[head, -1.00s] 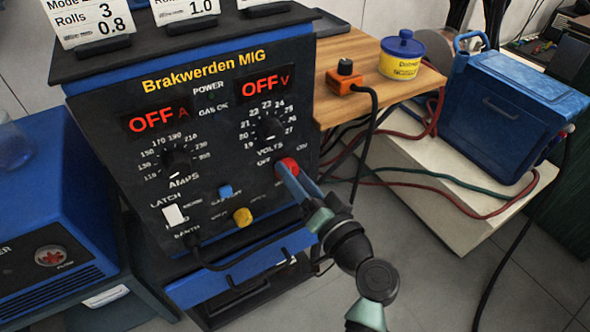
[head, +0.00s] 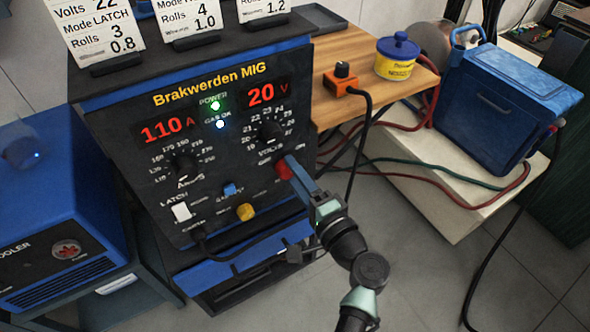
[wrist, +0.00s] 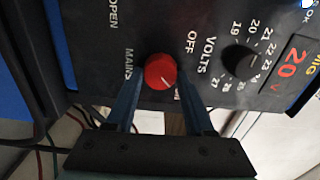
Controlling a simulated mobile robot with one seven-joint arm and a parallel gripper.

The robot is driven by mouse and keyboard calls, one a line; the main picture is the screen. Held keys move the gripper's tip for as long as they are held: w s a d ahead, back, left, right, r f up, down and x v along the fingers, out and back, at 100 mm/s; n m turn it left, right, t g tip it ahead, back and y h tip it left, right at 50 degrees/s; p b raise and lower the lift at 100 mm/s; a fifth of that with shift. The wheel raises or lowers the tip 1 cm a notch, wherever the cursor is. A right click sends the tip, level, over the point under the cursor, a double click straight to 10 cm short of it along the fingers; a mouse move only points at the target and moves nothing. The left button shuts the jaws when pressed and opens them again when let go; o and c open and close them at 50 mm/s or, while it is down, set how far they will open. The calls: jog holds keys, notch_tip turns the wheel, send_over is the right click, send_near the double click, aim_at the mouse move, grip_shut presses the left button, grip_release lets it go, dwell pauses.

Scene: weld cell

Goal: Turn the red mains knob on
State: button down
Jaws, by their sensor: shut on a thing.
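The red mains knob (head: 283,170) sits at the lower right of the front panel of the Brakwerden MIG welder (head: 225,165). My gripper (head: 290,163) reaches it from the lower right and is shut on it. In the wrist view the red knob (wrist: 160,71) lies between the two blue fingers of my gripper (wrist: 160,90), and a pale line shows on its face. The amps display (head: 168,131) reads 110 A and the volts display (head: 268,94) reads 20 V. The POWER light (head: 215,105) glows green and the GAS OK light (head: 220,124) is lit.
The volts dial (head: 270,131) is just above the mains knob. A yellow knob (head: 245,212), a blue button (head: 230,189) and a white switch (head: 181,211) are to its left. A wooden shelf (head: 340,55) and a blue cool box (head: 505,110) stand to the right.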

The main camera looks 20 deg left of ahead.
jog(key=shift+m, duration=0.3)
jog(key=shift+c, duration=1.4)
grip_release()
jog(key=p+v, duration=0.2)
jog(key=v, duration=1.1)
jog(key=shift+p, duration=0.3)
